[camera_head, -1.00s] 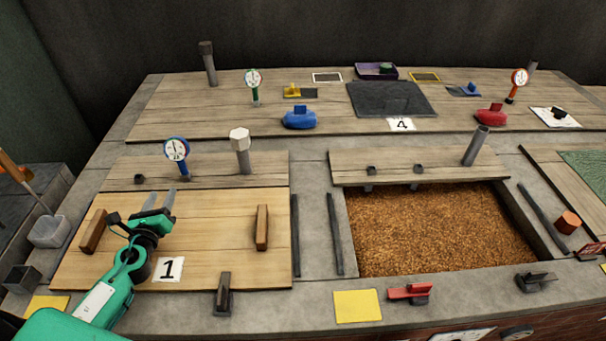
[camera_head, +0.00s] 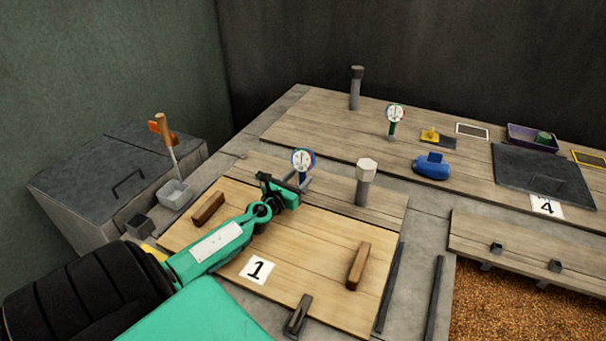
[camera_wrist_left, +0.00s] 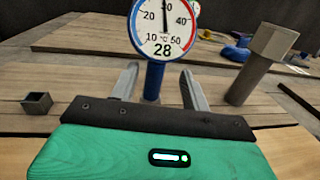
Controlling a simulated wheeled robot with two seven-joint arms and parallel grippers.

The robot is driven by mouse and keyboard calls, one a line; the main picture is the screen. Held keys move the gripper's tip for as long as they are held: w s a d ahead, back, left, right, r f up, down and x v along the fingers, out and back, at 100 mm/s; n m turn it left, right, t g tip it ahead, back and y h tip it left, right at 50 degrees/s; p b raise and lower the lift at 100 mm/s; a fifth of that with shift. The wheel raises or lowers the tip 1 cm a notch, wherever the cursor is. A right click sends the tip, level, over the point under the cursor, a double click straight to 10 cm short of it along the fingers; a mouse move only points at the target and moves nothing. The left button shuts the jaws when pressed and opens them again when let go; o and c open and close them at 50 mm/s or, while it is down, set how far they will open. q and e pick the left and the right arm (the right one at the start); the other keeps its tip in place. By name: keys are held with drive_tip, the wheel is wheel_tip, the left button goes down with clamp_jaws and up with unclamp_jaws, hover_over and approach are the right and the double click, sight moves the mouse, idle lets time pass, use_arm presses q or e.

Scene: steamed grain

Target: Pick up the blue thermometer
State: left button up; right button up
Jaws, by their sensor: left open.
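The blue thermometer (camera_head: 303,160) stands upright on the wooden boards behind the board marked 1, its round dial facing me. In the left wrist view its dial (camera_wrist_left: 163,28) reads up to 50 with 28 below, and its blue stem (camera_wrist_left: 153,82) shows between the two fingers. My left gripper (camera_head: 299,183) is open, its fingers on either side of the stem. The stem's lower end is hidden behind the gripper body in the wrist view. I cannot tell whether the fingers touch the stem. My right gripper is not in view.
A grey post with a pale hexagonal top (camera_head: 366,180) stands close to the right of the thermometer. A small dark square socket (camera_wrist_left: 37,103) lies to the left. Behind stand a green thermometer (camera_head: 394,118) and a blue cloth-like lump (camera_head: 431,167). Wooden handles (camera_head: 358,265) rise from the front board.

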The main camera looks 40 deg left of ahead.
use_arm(q)
drive_tip(key=shift+w+a, duration=0.15)
drive_tip(key=shift+w, duration=0.3)
drive_tip(key=w, duration=0.2)
drive_tip(key=w+a, duration=0.1)
drive_tip(key=shift+w+f+b, duration=0.2)
drive_tip(key=shift+w+b, duration=0.15)
drive_tip(key=shift+w, duration=0.3)
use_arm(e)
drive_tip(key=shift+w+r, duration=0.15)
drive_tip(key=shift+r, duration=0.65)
use_arm(q)
drive_tip(key=c, duration=1)
clamp_jaws()
drive_tip(key=shift+r, duration=0.15)
